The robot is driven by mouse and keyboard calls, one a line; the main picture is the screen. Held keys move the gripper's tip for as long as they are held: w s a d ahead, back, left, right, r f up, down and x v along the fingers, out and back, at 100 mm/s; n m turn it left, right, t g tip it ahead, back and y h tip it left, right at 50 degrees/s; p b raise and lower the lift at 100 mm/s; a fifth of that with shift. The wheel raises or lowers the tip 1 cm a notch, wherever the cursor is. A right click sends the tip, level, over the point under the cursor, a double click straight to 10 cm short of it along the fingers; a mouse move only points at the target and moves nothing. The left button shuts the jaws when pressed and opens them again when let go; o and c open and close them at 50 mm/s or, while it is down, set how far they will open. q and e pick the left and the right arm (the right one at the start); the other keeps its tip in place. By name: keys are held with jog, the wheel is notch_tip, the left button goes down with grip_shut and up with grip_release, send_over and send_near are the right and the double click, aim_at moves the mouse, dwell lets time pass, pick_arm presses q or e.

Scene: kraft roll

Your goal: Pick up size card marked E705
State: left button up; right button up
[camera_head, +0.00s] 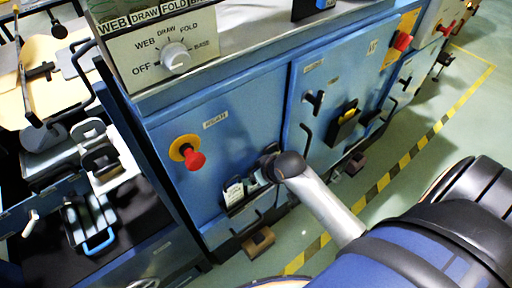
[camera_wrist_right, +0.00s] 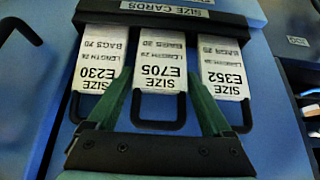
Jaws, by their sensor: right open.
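The size card marked E705 (camera_wrist_right: 160,70) is the middle one of three white cards in a dark holder labelled SIZE CARDS (camera_wrist_right: 165,8). A black wire loop shows at its near end. The E230 card (camera_wrist_right: 100,65) is on its left and the E352 card (camera_wrist_right: 222,68) on its right. My right gripper (camera_wrist_right: 158,88) is open, its green fingers on either side of the E705 card; contact cannot be told. In the head view my right arm reaches the card holder (camera_head: 238,203) on the blue cabinet, partly hiding it. My left gripper is not in view.
A red knob (camera_head: 194,160) sticks out of the blue cabinet (camera_head: 165,125) to the left of the holder. A door handle (camera_head: 305,140) is to the right. A dial panel (camera_head: 150,58) is above. Open floor (camera_head: 420,165) with yellow-black tape lies to the right.

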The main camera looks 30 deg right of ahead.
jog(key=shift+f, duration=0.4)
jog(key=shift+c, duration=0.2)
jog(key=c, duration=1)
jog(key=shift+o, duration=0.2)
jog(key=shift+r, duration=0.15)
